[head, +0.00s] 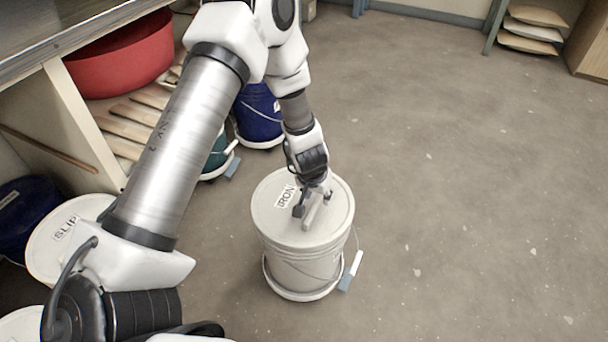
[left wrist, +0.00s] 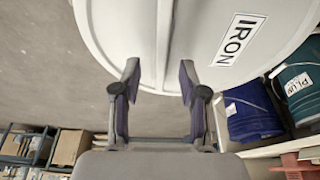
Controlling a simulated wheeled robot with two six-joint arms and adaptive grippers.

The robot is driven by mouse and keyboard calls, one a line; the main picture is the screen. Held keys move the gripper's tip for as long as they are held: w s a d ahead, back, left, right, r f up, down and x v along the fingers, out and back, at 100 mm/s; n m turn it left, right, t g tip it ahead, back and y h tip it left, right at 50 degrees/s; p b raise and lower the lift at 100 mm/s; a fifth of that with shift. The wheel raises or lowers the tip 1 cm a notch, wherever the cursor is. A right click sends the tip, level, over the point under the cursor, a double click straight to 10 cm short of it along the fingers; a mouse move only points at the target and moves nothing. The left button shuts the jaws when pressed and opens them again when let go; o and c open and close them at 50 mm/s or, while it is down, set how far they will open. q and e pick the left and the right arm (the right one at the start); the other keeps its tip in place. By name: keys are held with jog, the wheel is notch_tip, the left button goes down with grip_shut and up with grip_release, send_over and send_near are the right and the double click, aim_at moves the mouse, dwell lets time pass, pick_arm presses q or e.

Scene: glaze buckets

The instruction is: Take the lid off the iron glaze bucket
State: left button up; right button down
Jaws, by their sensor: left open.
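The iron glaze bucket (head: 305,265) is pale grey-white and stands upright on the floor. Its round lid (head: 270,210) is on top and carries a label reading IRON. A raised bar-like handle (head: 316,213) runs across the lid. My left gripper (head: 311,203) is over the lid at the handle. In the left wrist view my left gripper (left wrist: 158,77) has its fingers apart, with the handle (left wrist: 163,40) lined up between them. I cannot tell whether a finger touches the lid (left wrist: 115,35). My right gripper is not in view.
A SLIP bucket (head: 60,240) stands at the left, next to a dark blue one (head: 22,215). Blue (head: 258,115) and teal (head: 217,160) buckets stand behind my arm. A red basin (head: 120,60) is on the shelf. The floor to the right (head: 470,190) is clear.

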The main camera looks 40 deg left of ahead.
aim_at(317, 202)
pick_arm(q)
jog(key=x, duration=0.1)
jog(key=b+x, duration=0.2)
jog(key=shift+s+f, duration=0.15)
jog(key=shift+f, duration=0.3)
jog(key=shift+a+f, duration=0.1)
jog(key=shift+f, duration=0.05)
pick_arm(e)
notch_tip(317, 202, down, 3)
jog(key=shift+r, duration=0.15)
pick_arm(q)
grip_shut()
